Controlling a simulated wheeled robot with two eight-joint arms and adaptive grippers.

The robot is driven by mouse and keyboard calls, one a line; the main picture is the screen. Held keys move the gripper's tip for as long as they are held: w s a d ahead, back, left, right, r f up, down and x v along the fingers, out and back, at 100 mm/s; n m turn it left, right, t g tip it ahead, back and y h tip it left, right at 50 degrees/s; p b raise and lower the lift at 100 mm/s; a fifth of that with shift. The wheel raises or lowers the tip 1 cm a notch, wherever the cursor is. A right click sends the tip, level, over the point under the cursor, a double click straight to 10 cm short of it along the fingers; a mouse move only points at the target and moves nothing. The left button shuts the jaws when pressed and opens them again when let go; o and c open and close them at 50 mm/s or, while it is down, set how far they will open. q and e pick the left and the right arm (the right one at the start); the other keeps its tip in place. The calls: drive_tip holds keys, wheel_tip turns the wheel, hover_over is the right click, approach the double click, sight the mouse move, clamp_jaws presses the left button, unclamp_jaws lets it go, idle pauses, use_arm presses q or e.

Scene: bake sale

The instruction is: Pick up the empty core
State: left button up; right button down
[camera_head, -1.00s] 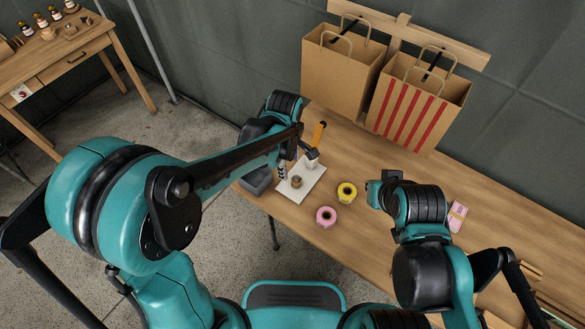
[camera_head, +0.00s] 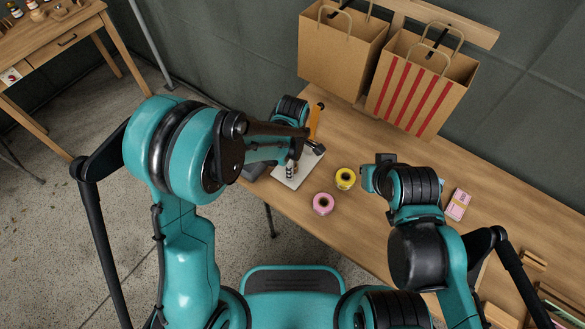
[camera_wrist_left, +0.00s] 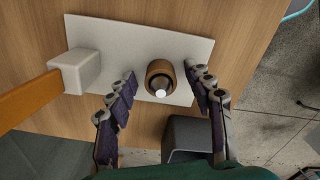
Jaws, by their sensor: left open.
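The empty core (camera_wrist_left: 159,70) is a short brown ring around a pale peg on a white base plate (camera_wrist_left: 130,38), seen in the left wrist view. My left gripper (camera_wrist_left: 161,74) is open, with one finger on each side of the core and a gap showing on both sides. In the head view my left gripper (camera_head: 292,168) is low over the white plate (camera_head: 284,184) and hides the core. My right gripper (camera_head: 372,174) is above the table at the right; its fingers are too unclear to tell their state.
A white block (camera_wrist_left: 78,72) with an orange arm (camera_wrist_left: 25,100) stands at the plate's left end. A grey box (camera_wrist_left: 186,138) is near the table edge. Yellow (camera_head: 345,178) and pink (camera_head: 323,203) rolls lie right of the plate.

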use_arm(q)
drive_tip(key=shift+r, duration=0.1)
drive_tip(key=c, duration=0.8)
drive_tip(key=shift+r, duration=0.15)
